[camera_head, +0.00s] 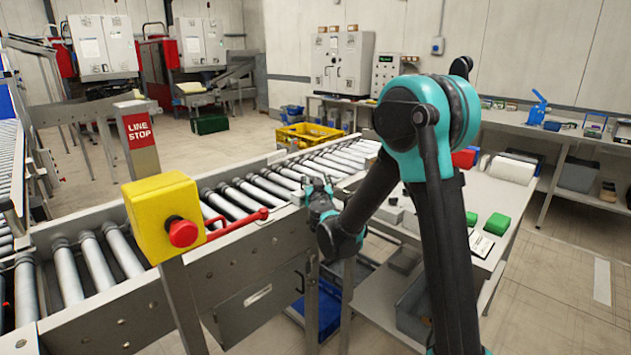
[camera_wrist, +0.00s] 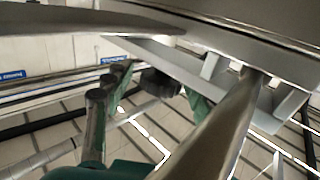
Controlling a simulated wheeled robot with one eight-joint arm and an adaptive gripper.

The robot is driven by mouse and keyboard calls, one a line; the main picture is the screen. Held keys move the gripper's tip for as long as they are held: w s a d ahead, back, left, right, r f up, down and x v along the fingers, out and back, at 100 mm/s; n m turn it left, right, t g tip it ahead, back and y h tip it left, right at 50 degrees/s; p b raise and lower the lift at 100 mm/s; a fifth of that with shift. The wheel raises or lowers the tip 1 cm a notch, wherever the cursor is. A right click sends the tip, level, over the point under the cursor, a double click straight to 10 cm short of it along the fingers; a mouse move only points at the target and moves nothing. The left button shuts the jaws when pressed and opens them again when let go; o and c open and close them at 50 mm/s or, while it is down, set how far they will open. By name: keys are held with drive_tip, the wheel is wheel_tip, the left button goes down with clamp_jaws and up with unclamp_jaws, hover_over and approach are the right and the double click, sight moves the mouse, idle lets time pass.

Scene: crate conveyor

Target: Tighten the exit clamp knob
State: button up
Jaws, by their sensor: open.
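My gripper (camera_head: 318,192) is at the near side rail of the roller conveyor (camera_head: 250,225), at its right part, with my arm reaching down to it from the right. In the wrist view its dark and green fingers (camera_wrist: 158,92) are spread apart. A dark rounded piece (camera_wrist: 160,82) shows between them, under a grey metal bracket (camera_wrist: 175,65). It may be the exit clamp knob, but I cannot tell for sure. I cannot tell whether the fingers touch it. In the head view no knob can be made out, as my gripper and arm cover that spot.
A yellow box with a red stop button (camera_head: 183,232) stands on a post at the near left. A red lever (camera_head: 237,225) lies along the rail. A grey worktable (camera_head: 490,195) with green blocks is at the right. A yellow crate (camera_head: 308,135) stands behind the conveyor.

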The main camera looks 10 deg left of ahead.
drive_tip(key=shift+c, duration=0.6)
drive_tip(key=c, duration=1.1)
drive_tip(key=shift+o, duration=0.2)
drive_tip(key=shift+m+h, duration=0.3)
drive_tip(key=shift+h, duration=0.1)
drive_tip(key=m+h, duration=0.2)
drive_tip(key=h, duration=0.1)
drive_tip(key=shift+a+h, duration=0.15)
drive_tip(key=shift+h, duration=0.25)
drive_tip(key=shift+m+g+h, duration=0.7)
drive_tip(key=shift+m+h, duration=1.7)
drive_tip(key=shift+h, duration=1.2)
drive_tip(key=o, duration=1.2)
